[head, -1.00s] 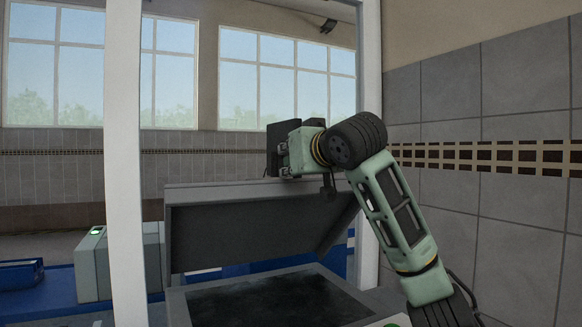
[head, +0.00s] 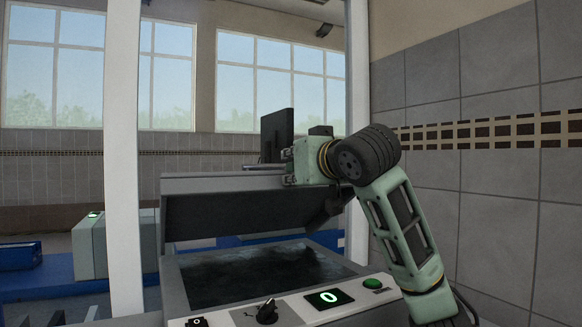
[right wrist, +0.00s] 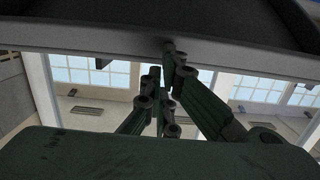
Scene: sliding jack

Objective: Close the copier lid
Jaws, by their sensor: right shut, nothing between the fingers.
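The copier lid (head: 245,215) is part open, tilted above the dark glass (head: 260,273) of the copier (head: 215,316), with its dark underside towards me. My right gripper (head: 289,168) is shut and empty at the lid's raised edge, right of its middle. In the right wrist view the right gripper's fingertips (right wrist: 172,58) meet or nearly meet the pale lid edge (right wrist: 120,48); I cannot tell if they touch. The fingertips are partly hidden in the head view. My left gripper is out of view.
The copier's front panel has a lit green display (head: 329,298), a black knob (head: 267,311) and a green button (head: 373,284). A white post (head: 125,150) stands at left, another (head: 358,90) behind my right arm. A tiled wall (head: 500,205) bounds the right side.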

